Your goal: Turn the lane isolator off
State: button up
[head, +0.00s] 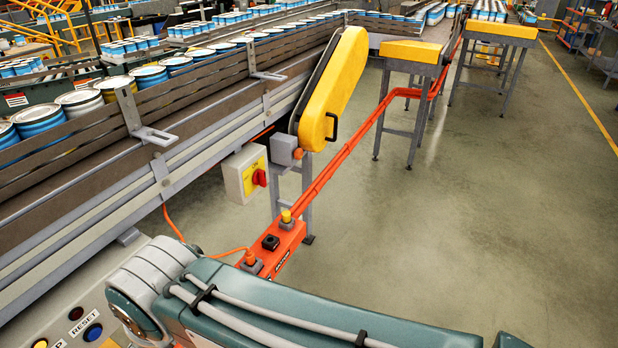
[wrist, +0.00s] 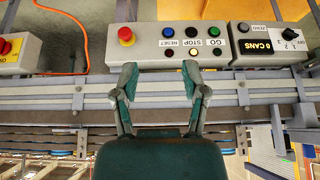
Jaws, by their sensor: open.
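The lane isolator (head: 245,174) is a pale box with a yellow plate and a red rotary handle (head: 260,178), mounted beside the conveyor in the head view. In the wrist view, a pale box with a yellow plate and red knob (wrist: 8,46), cut by the left edge, looks like the isolator. My gripper (wrist: 162,82) is open and empty in the wrist view, its two fingers spread in front of the conveyor rail. It is apart from the red knob, which lies to its left. The gripper does not show in the head view.
A grey control box (wrist: 178,45) with a red mushroom button (wrist: 126,36) and several small buttons is ahead of the fingers. A "0 CANS" counter box (wrist: 268,44) stands right of it. A yellow guard (head: 335,85) and orange rail (head: 345,150) stand near the isolator. Floor (head: 470,180) is clear rightward.

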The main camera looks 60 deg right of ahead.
aim_at(260, 178)
jog(key=z, duration=1.7)
jog(key=i+j+z, duration=0.1)
jog(key=i, duration=0.3)
jog(key=i+j+z, duration=0.1)
jog(key=i+j, duration=0.2)
jog(key=i, duration=0.15)
